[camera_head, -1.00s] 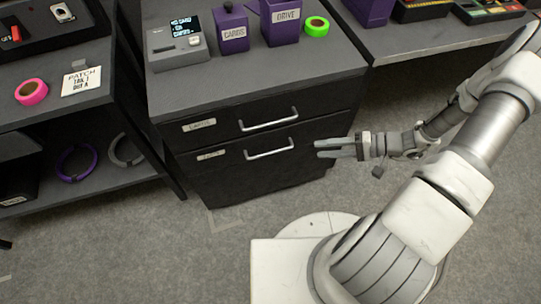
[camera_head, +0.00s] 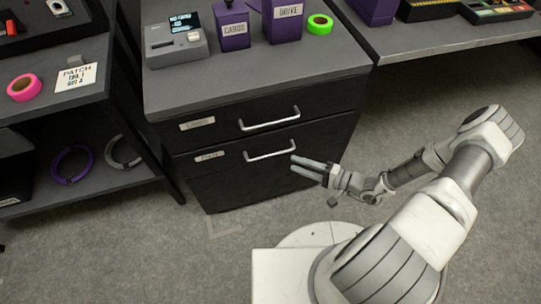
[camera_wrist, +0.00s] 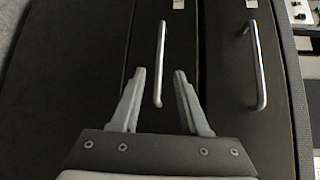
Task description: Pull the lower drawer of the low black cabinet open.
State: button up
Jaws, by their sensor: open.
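The low black cabinet (camera_head: 230,188) stands in the middle of the head view with two drawers, each with a label and a silver bar handle. The lower drawer's handle (camera_head: 270,149) also shows in the wrist view (camera_wrist: 160,62), where it runs up the picture with its near end between my fingertips. The upper drawer's handle (camera_head: 269,118) lies to the right in the wrist view (camera_wrist: 258,65). Both drawers look closed. My gripper (camera_head: 301,167) is open and empty, just right of and below the lower handle. Whether a finger touches the handle cannot be told.
On the cabinet top stand a grey device (camera_head: 176,46), purple boxes (camera_head: 283,25) and green tape (camera_head: 319,24). A shelf on the left holds pink tape (camera_head: 24,88) and cable coils (camera_head: 74,165). Grey floor (camera_head: 430,150) is free to the cabinet's right.

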aim_at(271, 155)
jog(key=b+x, duration=0.1)
jog(key=x, duration=0.9)
jog(key=shift+w+a+b, duration=0.1)
jog(key=shift+a+b, duration=0.1)
jog(key=shift+b, duration=0.2)
grip_shut()
dwell(0.8)
